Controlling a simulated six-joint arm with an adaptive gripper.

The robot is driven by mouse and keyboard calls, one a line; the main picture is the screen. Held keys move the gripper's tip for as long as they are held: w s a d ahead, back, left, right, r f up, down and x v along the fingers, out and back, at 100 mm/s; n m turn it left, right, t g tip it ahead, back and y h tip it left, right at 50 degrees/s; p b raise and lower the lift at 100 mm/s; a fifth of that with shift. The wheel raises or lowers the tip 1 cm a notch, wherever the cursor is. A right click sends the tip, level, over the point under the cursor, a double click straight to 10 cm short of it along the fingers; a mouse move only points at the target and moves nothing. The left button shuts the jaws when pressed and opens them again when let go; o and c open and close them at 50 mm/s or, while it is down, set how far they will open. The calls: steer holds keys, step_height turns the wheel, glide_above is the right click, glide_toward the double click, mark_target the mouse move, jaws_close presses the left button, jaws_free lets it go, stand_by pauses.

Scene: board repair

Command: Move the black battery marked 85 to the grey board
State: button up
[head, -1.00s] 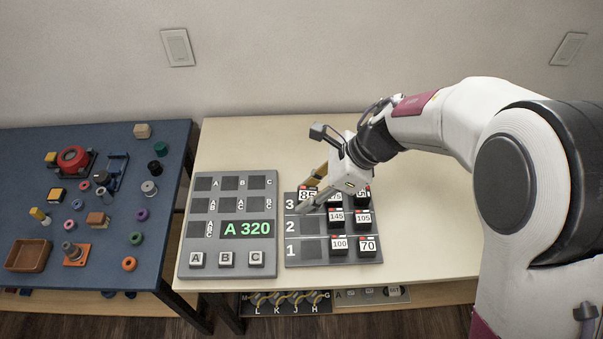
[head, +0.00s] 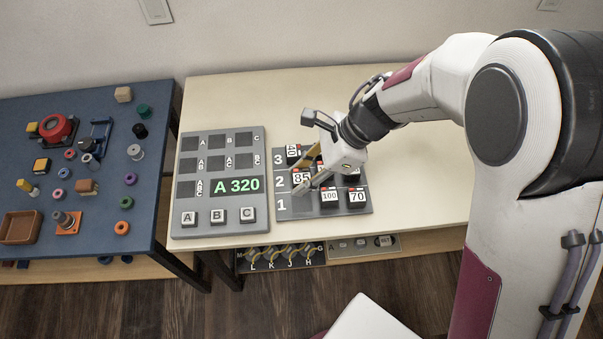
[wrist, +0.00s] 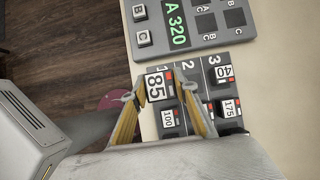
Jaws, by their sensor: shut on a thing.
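The black battery marked 85 (head: 301,179) has a white label with a red mark. My gripper (head: 308,176) is shut on it, and the fingers stand on both sides of it in the wrist view. There the battery (wrist: 157,86) looks larger than the other batteries and seems to be above the rack, near the row 1 and 2 labels. The grey board (head: 222,151) lies left of the rack. It has empty dark slots lettered A, B and C, a green "A 320" display (head: 236,186) and buttons below. Its edge also shows in the wrist view (wrist: 208,41).
The dark grey rack (head: 284,214) holds several other batteries, including 40 (wrist: 224,73), 100 (head: 329,197) and 70 (head: 357,198). A blue table (head: 95,235) with assorted parts stands to the left. The cream table is clear behind the board.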

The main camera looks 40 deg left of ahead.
steer(key=shift+f, duration=0.15)
glide_toward(293, 204)
steer(key=shift+x, duration=2.55)
steer(key=shift+s+a+f, duration=0.2)
steer(key=shift+f, duration=0.2)
steer(key=o, duration=1.2)
steer(key=shift+o, duration=0.2)
steer(key=shift+w+r, duration=0.1)
steer(key=shift+r, duration=0.05)
steer(key=shift+v, duration=5.9)
steer(key=shift+d, duration=0.1)
